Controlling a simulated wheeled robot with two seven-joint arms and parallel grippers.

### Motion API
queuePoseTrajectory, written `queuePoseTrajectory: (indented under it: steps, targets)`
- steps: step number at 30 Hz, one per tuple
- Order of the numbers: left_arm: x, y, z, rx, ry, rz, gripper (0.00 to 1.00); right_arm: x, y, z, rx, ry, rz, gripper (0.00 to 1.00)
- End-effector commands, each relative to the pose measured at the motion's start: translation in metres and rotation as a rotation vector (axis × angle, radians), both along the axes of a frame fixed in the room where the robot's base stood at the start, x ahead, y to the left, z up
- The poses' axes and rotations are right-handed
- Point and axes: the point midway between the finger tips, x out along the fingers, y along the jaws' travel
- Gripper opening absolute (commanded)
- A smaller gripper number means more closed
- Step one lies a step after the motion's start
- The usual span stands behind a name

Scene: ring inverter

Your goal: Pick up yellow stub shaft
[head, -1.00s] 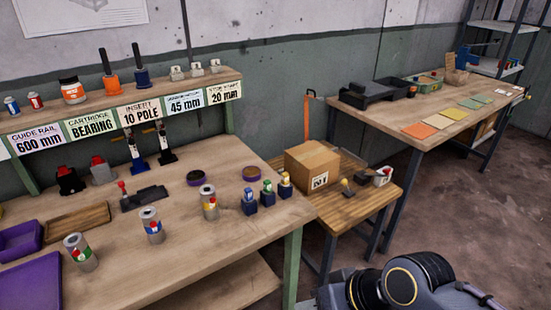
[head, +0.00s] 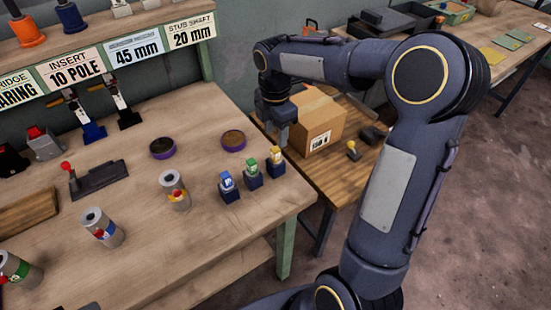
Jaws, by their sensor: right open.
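The yellow stub shaft (head: 275,154) stands upright in a small dark blue block, the rightmost of a row of 3 near the right edge of the workbench. Beside it stand a green one (head: 251,166) and a blue one (head: 227,179) in like blocks. My right gripper (head: 281,138) points down just behind and above the yellow stub shaft, in front of the cardboard box. It is open and looks empty; its fingers are small and partly hidden, and I cannot tell its exact distance from the shaft. My left gripper is not in view.
A cardboard box (head: 318,124) and a yellow-topped item (head: 353,150) are on the small wooden side table. Two purple-rimmed round dishes (head: 233,141) and several silver canisters (head: 175,190) stand on the workbench. The bench front (head: 190,245) is clear.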

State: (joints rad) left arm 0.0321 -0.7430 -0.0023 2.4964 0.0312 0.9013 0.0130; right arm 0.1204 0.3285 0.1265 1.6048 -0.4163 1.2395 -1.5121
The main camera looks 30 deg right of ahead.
Motion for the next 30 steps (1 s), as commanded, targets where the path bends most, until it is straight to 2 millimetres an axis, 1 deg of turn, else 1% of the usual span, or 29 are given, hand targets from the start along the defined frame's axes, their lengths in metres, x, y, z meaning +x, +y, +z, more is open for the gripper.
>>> queuePoseTrajectory:
  steps: [1,5,13,17,23,30]
  targets:
    - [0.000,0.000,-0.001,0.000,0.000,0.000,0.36,-0.001,0.000,-0.007,0.000,0.004,-0.001,0.45]
    - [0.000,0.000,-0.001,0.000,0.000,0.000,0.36,-0.002,0.000,-0.021,0.002,0.003,-0.003,0.45]
    - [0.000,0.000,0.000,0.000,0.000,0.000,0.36,-0.005,0.002,-0.060,0.001,0.003,-0.004,0.45]
    - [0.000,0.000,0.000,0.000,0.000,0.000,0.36,-0.005,0.002,-0.066,0.002,0.001,-0.005,0.45]
    - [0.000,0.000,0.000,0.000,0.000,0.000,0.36,-0.005,0.002,-0.066,0.002,0.000,-0.006,0.45]
    - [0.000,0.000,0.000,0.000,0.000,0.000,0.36,-0.005,0.002,-0.066,0.002,-0.001,-0.005,0.14]
